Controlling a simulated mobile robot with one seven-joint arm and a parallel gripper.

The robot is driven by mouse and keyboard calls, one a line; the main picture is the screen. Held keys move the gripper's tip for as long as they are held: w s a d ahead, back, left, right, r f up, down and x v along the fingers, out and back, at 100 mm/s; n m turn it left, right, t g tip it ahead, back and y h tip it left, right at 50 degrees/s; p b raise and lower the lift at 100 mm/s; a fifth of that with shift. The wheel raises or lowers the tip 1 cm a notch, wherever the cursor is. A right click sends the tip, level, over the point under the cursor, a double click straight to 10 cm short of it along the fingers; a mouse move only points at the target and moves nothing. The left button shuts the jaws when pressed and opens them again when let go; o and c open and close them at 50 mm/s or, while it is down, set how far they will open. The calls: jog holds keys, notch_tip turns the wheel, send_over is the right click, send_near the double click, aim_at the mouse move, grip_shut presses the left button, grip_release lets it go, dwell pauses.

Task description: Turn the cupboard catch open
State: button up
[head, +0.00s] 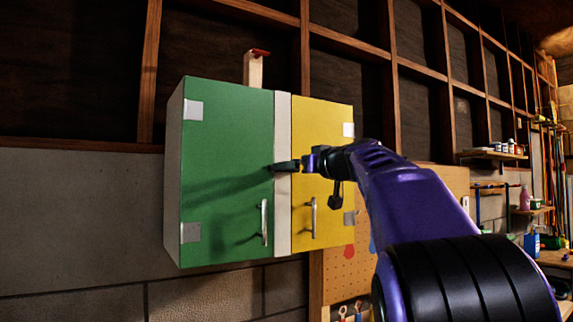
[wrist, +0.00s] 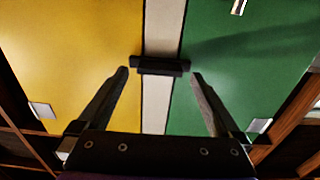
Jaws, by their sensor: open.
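The cupboard catch (wrist: 160,66) is a short black bar lying across the pale centre strip, crosswise to it, its ends reaching the edges of both doors. My gripper (wrist: 159,73) is open, with one fingertip near each end of the catch and a small gap showing on both sides. The cupboard has a green door (head: 225,160) on the left and a yellow door (head: 330,135) on the right in the head view; both are shut. The wrist view shows them swapped. In the head view my dark gripper covers most of the catch.
A metal handle (head: 264,222) stands on the green door and another handle (head: 313,218) on the yellow door, both below the catch. A wooden post with a red top (head: 254,68) rises behind the cupboard. A pegboard (head: 348,272) hangs below right.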

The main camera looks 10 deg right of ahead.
jog(key=shift+w+a, duration=0.25)
jog(key=shift+w, duration=0.35)
jog(key=c, duration=1.3)
jog(key=shift+m, duration=0.3)
jog(key=m+p, duration=0.2)
jog(key=m, duration=1.5)
jog(key=shift+d+f, duration=0.1)
jog(key=shift+d, duration=0.05)
jog(key=shift+m, duration=0.3)
